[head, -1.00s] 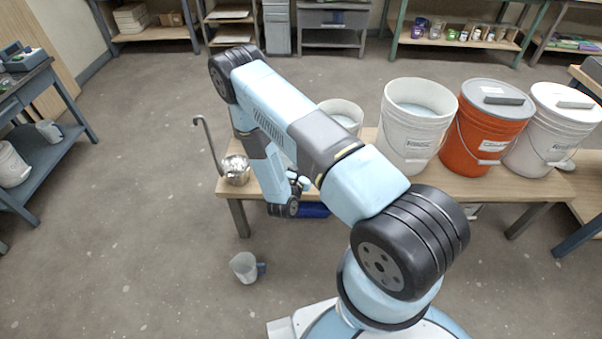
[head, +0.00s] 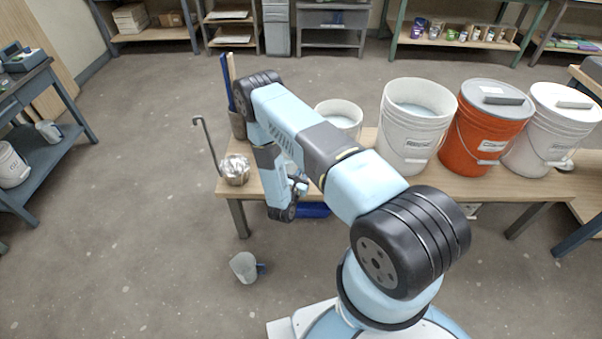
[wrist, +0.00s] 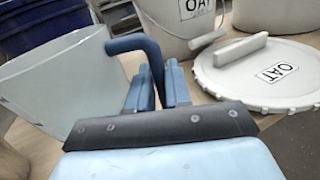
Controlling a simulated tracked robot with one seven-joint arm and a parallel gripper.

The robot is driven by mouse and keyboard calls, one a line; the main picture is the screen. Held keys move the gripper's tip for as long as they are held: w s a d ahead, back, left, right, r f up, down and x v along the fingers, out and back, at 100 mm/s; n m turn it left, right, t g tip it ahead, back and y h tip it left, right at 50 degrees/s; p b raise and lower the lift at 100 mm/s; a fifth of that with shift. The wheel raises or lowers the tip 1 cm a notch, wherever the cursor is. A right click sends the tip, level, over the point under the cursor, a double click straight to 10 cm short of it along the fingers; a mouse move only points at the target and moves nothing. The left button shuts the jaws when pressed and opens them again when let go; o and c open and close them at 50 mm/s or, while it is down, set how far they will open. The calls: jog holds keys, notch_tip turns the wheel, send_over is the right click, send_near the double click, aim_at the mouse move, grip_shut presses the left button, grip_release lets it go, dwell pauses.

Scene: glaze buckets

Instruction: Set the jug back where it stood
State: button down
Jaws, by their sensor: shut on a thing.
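In the wrist view the jug (wrist: 62,85) is pale and translucent with a blue handle (wrist: 135,46). My gripper (wrist: 158,82) is shut on this handle, with the jug body to the left of the fingers. The jug's base is hidden, so I cannot tell whether it touches the wooden bench. A pale vessel with a blue handle (head: 243,267) also shows low in the head view, in front of the bench.
The bench (head: 505,183) carries an open white bucket (head: 407,150), a lidded orange bucket (head: 478,140) and a lidded white one (head: 545,140). A metal pot (head: 235,170) with a ladle stands at its left end. A white OAT lid (wrist: 255,80) lies close right of my gripper.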

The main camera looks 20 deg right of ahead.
jog(key=c, duration=1.1)
grip_release()
jog(key=shift+o, duration=0.2)
